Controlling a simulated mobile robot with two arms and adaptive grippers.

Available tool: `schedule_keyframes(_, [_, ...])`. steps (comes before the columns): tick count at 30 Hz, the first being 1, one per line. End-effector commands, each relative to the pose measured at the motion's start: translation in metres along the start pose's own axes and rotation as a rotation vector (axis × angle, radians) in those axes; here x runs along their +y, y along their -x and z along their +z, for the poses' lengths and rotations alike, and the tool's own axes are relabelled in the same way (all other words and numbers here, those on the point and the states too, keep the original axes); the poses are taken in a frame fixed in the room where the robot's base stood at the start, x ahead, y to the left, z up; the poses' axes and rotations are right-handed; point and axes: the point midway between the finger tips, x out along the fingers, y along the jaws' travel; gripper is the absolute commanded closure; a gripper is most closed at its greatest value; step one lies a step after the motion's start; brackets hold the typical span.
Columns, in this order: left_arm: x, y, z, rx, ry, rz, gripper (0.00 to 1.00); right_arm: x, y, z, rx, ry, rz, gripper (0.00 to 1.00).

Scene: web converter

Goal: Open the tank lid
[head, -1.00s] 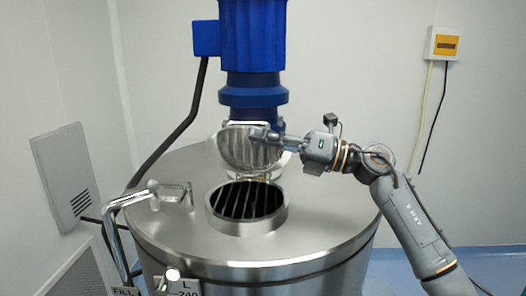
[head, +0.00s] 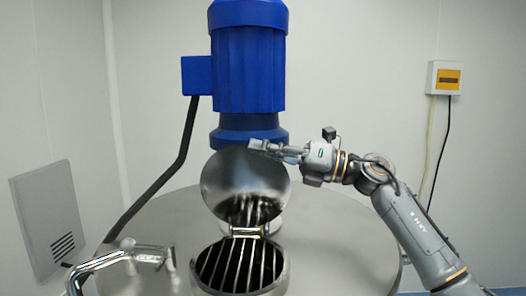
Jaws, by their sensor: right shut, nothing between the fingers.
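The steel tank (head: 340,228) stands in front of me. Its round lid (head: 232,185) is swung up on the hinge (head: 246,231) at the back of the opening, with its shiny inner face toward me. The round opening (head: 197,278) below is uncovered and shows a grate of bars over a dark inside. My right gripper (head: 256,147) is shut and empty at the lid's upper right edge. I cannot tell whether it touches the lid. My left gripper is out of view.
A blue motor (head: 250,70) rises behind the lid, with a black cable (head: 178,165) running down its left. A bent steel pipe handle (head: 112,258) stands on the tank's left. A wall vent panel (head: 52,220) and a yellow-white box (head: 444,78) are on the walls.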

Motion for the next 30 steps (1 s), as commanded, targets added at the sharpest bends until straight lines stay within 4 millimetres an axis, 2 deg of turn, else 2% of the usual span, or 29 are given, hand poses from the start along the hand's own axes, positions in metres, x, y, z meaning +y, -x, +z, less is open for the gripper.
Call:
schedule_keyframes(13, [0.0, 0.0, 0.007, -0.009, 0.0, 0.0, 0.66, -0.001, 0.0, 0.0, 0.0, -0.001, -0.002, 1.0])
schedule_keyframes(17, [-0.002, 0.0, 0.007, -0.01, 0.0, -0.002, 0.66, -0.002, 0.007, 0.0, 0.0, -0.001, -0.004, 1.0])
schedule_keyframes(20, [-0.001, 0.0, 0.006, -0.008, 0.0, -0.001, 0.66, -0.002, 0.021, 0.0, -0.001, -0.001, -0.004, 1.0])
schedule_keyframes(30, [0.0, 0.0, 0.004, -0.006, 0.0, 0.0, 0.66, -0.001, 0.091, 0.0, -0.002, -0.001, -0.005, 1.0])
